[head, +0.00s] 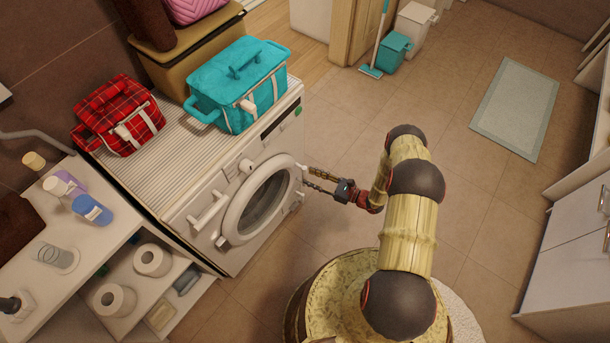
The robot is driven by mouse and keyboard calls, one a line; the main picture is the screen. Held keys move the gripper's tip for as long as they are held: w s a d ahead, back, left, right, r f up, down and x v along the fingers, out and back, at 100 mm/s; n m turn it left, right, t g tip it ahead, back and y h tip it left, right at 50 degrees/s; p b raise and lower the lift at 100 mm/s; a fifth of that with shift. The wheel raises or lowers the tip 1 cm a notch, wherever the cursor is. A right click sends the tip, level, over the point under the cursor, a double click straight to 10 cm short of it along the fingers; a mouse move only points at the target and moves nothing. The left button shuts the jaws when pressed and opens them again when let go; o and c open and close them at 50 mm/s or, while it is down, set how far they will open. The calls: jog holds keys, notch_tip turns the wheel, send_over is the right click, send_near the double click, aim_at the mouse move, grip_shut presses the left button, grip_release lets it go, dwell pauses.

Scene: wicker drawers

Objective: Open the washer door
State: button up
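The white washer (178,200) stands left of centre in the head view, its front facing lower right. Its round door has a white rim (233,222) and dark glass (266,197). The door looks closed against the front; I cannot tell whether there is a slight gap. My gripper (307,175) reaches in from the right, at the door's right edge. Its two thin fingers are spread apart, with their tips close to the rim. I cannot tell whether they touch it. No object shows between the fingers.
A turquoise bag (238,85) and a red plaid bag (118,115) sit on the washer. A white shelf unit (95,250) with bottles and paper rolls stands at the lower left. Tiled floor (430,105) is clear ahead; a pale mat (515,108) lies at upper right.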

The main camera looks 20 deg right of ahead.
aim_at(305, 175)
jog(key=shift+b+x, duration=0.35)
jog(key=shift+x, duration=1.55)
jog(key=shift+c, duration=0.3)
jog(key=c, duration=0.8)
jog(key=shift+s, duration=0.1)
grip_shut()
